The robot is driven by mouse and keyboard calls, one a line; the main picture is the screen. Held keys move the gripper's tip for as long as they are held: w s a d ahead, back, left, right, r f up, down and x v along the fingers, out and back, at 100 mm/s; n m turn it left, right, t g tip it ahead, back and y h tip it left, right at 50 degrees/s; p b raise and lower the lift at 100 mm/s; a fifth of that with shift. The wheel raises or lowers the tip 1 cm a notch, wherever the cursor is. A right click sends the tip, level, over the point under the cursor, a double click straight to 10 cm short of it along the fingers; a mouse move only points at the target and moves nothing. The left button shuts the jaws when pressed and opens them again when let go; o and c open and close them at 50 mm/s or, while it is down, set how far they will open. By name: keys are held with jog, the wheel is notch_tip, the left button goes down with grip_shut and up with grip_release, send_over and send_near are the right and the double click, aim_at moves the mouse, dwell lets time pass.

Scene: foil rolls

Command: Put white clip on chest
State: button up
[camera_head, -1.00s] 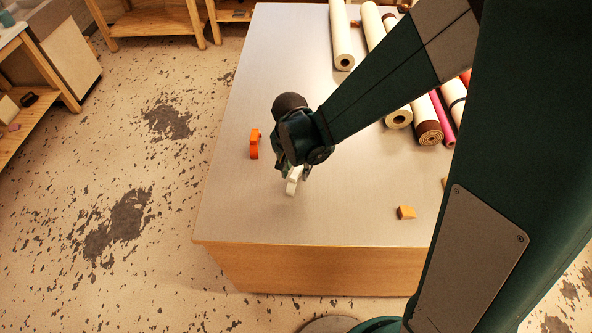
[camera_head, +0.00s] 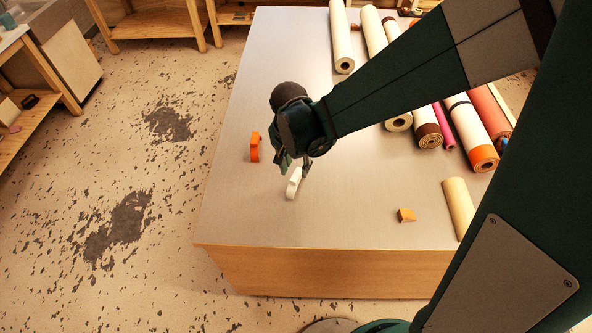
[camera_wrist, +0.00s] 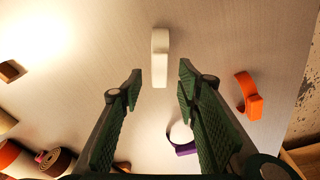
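The white clip (camera_head: 294,182) stands on the bare metal top of a wood-sided, chest-like counter (camera_head: 330,215), near its front left. In the wrist view the clip (camera_wrist: 160,57) is a pale strip centred just ahead of my fingertips, with gaps on both sides. My gripper (camera_wrist: 160,82) is open and empty. In the head view my gripper (camera_head: 297,166) is just above and behind the clip, and my wrist partly hides its fingers. I see no other piece that is clearly a chest.
An orange clip (camera_head: 254,147) stands to the left. A small wooden block (camera_head: 406,215) and a cream roll (camera_head: 459,208) lie to the right. Several rolls (camera_head: 470,132) lie at the back right. A purple-and-white piece (camera_wrist: 185,147) shows between my fingers' bases. The front left top is mostly clear.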

notch_tip(320, 180, up, 8)
jog(key=shift+s+a, duration=0.2)
jog(key=shift+s, duration=0.25)
dwell(0.9)
jog(key=s+d+r+n+t, duration=0.1)
jog(key=s+d+r, duration=0.3)
jog(key=d, duration=0.4)
jog(key=s+d+r+n+t, duration=0.2)
jog(key=s+d+r+t, duration=0.1)
jog(key=d, duration=0.5)
jog(key=s+d+r+n+t, duration=0.1)
jog(key=s+d+r+t, duration=0.1)
jog(key=s+d+r, duration=0.3)
jog(key=shift+s+d+r+n+y, duration=0.35)
jog(key=shift+d+r, duration=0.4)
jog(key=shift+d, duration=1.05)
jog(key=shift+f, duration=0.15)
notch_tip(320, 180, down, 11)
jog(key=b, duration=1)
jog(key=shift+r+b, duration=0.2)
jog(key=shift+b, duration=0.2)
